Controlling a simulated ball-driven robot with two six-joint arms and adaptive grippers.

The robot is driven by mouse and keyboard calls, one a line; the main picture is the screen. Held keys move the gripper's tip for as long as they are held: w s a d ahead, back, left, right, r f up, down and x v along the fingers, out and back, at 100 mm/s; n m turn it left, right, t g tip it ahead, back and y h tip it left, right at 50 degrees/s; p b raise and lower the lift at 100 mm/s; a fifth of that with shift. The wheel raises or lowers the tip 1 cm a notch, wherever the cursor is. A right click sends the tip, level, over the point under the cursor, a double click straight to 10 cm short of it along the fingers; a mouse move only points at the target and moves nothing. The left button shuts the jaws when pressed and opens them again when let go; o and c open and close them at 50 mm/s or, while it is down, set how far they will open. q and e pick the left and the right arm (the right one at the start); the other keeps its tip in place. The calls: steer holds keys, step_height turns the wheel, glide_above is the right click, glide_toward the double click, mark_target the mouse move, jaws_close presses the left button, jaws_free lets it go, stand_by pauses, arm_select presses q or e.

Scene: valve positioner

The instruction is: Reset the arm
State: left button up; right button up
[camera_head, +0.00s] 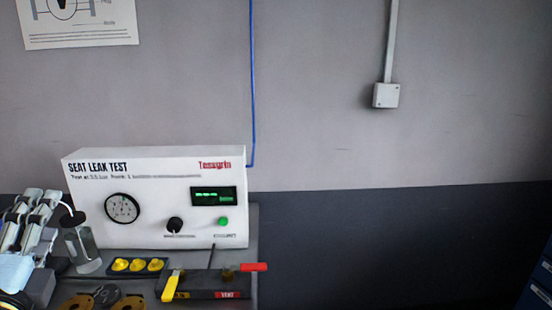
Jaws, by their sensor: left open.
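My left gripper (42,208) is at the far left edge of the head view. It is open, and its fingers point up beside a clear glass jar (84,250) with a dark top. I cannot tell whether they touch the jar. My right gripper is not in view. No separate thing marked as a valve positioner shows.
A white seat leak test box (150,215) with a gauge, knob and green display stands on a dark bench. In front lie a tray of yellow caps (137,265), a yellow lever (171,285), a red handle (250,267) and dark discs.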

arm_select(q)
steer(key=s+a+f+n+g+y, duration=0.25)
steer(key=s+n+g, duration=0.25)
steer(key=n, duration=0.3)
steer(key=s+a+f+n+g+y, duration=0.1)
steer(key=s+a+f+n+g, duration=0.35)
steer(key=s+n, duration=0.2)
steer(key=s+d+f+n+g+h, duration=0.1)
steer(key=s+d+f+g+h, duration=0.3)
steer(key=d, duration=0.3)
steer(key=s+d+f+n+g+h, duration=0.1)
steer(key=s+d+f+g+h, duration=0.25)
steer(key=s+d, duration=0.3)
step_height(320, 180, down, 31)
steer(key=s+a+b, duration=0.1)
steer(key=a+b, duration=0.1)
steer(key=b, duration=0.4)
steer(key=s+a+f+g+b, duration=0.1)
steer(key=s+f+b, duration=0.4)
steer(key=s+f, duration=1.4)
step_height(320, 180, down, 3)
steer(key=shift+s+f+n+g+h, duration=0.1)
steer(key=shift+s+n+g+h, duration=0.15)
steer(key=shift+n+h, duration=0.2)
